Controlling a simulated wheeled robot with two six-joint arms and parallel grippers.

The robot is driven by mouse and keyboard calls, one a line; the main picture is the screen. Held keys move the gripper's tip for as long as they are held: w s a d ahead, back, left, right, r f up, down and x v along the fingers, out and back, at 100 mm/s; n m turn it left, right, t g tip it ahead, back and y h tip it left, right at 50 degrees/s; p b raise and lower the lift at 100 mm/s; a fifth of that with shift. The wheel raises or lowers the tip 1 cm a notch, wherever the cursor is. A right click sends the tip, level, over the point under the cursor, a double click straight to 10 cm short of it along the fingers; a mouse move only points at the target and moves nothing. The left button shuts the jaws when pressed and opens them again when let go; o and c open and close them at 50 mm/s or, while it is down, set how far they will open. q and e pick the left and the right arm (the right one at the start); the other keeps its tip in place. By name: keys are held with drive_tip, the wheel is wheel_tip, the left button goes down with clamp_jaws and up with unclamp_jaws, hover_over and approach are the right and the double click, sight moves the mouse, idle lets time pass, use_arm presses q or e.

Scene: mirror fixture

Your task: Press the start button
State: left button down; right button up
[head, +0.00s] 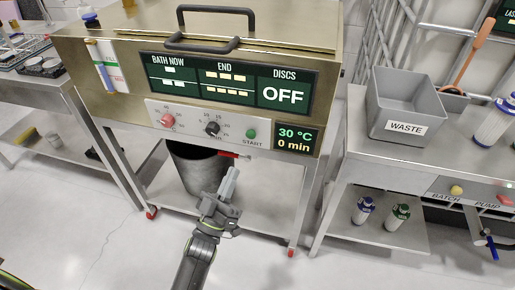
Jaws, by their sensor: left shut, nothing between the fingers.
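The green start button (251,134) is on the light control panel (190,124) of the brass-coloured bath machine (100,75), above the word START. A red knob (168,121) and a black knob (212,128) are to its left on the same panel. My left gripper (231,175) is shut and empty. In the picture it is below and a little left of the button, apart from it, with its fingers pointing up toward the panel. My right gripper is not in view.
A display (228,82) reads DISCS OFF, and a smaller one (294,138) reads 30 °C, 0 min. A dark bucket (190,170) stands under the machine. At right, a steel table (358,150) holds a grey WASTE bin (405,100). BATCH and PUMP buttons are on its front.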

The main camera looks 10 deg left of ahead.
sight(251, 135)
use_arm(q)
drive_tip(key=r+h, duration=0.1)
drive_tip(key=s+d+r+m+h, duration=0.1)
drive_tip(key=shift+d+r+t+b, duration=0.15)
drive_tip(key=shift+r+t+b, duration=0.15)
drive_tip(key=shift+r+t, duration=0.1)
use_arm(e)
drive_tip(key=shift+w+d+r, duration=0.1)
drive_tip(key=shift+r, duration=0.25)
use_arm(q)
drive_tip(key=shift+w+f, duration=0.1)
drive_tip(key=w+b, duration=0.4)
drive_tip(key=w, duration=0.4)
drive_tip(key=shift+w, duration=0.3)
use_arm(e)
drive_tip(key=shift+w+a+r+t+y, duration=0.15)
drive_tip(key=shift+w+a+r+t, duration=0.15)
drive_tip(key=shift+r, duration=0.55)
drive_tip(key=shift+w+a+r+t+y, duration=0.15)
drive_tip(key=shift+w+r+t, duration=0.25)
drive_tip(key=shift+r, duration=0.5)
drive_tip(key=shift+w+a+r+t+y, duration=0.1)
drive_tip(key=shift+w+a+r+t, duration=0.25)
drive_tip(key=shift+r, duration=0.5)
use_arm(q)
drive_tip(key=shift+d, duration=0.1)
drive_tip(key=shift+w, duration=0.4)
